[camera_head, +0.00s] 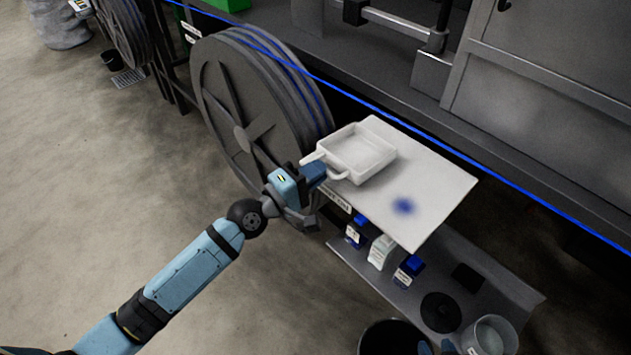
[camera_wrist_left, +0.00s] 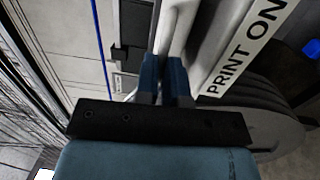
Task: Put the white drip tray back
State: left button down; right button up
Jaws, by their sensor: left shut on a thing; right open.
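The white drip tray (camera_head: 362,150) is a shallow square tray with handles. It is at the rear left part of a white board (camera_head: 437,177), upright and level. I cannot tell whether it rests on the board or is held just above it. My left gripper (camera_head: 318,172) is shut on the tray's near left handle. In the left wrist view, the fingers (camera_wrist_left: 165,80) close on the white tray part (camera_wrist_left: 176,28). A blue stain (camera_head: 404,206) marks the bare board in front of the tray. Fingertips of my right gripper (camera_head: 437,347) show at the bottom edge, open and apart from the tray.
A large cable reel (camera_head: 250,110) stands directly left of the board. A blue cable (camera_head: 420,128) runs behind it. A lower grey shelf (camera_head: 465,265) holds small bottles (camera_head: 381,251), a black disc (camera_head: 440,312) and a clear container (camera_head: 490,336). A dark bucket (camera_head: 392,338) stands below.

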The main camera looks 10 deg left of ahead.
pick_arm(q)
notch_tip(320, 180, down, 2)
jog(key=shift+a+f, duration=0.1)
jog(key=shift+f, duration=0.05)
jog(key=c, duration=1.5)
grip_release()
